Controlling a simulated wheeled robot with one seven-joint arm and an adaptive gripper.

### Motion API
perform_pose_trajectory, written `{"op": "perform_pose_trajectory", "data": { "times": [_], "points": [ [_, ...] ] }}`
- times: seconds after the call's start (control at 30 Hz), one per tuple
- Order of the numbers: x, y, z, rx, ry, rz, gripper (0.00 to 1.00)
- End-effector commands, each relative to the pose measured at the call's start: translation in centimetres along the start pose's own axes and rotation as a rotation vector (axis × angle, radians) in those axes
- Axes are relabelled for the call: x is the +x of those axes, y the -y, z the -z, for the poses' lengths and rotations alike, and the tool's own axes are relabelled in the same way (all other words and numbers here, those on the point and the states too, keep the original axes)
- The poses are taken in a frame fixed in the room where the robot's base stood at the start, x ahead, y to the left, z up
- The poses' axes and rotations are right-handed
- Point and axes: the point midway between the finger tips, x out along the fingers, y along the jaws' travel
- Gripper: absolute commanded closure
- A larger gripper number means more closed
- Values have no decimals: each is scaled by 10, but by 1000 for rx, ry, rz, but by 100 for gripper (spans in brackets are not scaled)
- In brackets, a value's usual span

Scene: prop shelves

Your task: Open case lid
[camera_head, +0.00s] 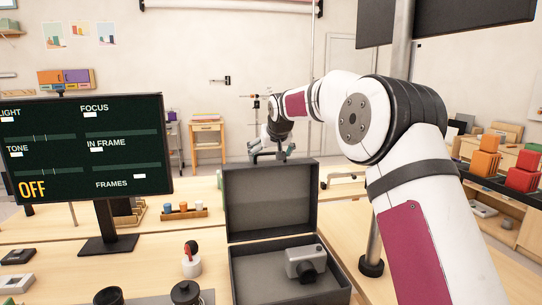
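The dark grey case (240,271) stands on the wooden table, with its base open toward me. Its lid (268,199) stands upright at the back edge, showing its inner face. A grey camera (303,258) with a black lens sits in the right part of the base. My gripper (271,154) is at the lid's top edge, on its far side as far as I can see. Its fingers look spread apart, with nothing visible between them. Their tips are partly hidden by the lid, and I cannot tell whether they touch it.
A monitor (82,145) reading OFF stands at left. A red-topped white item (191,262) and black cylinders (185,293) stand left of the case. A small rack (184,212) sits behind them. A dark post base (371,266) stands to the right.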

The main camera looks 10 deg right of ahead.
Motion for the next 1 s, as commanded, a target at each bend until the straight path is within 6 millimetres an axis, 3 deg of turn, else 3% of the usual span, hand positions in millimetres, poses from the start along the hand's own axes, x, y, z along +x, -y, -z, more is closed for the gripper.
{"op": "perform_pose_trajectory", "data": {
  "times": [0.33, 0.47, 0.8, 1.0],
  "points": [
    [-2, 0, 0, -2, 0, 0, 0],
    [-12, 0, 0, -1, 1, -1, 0],
    [-78, 1, 1, -3, -2, 0, 0],
    [-108, 2, 1, -2, -2, 1, 0]
  ]
}}
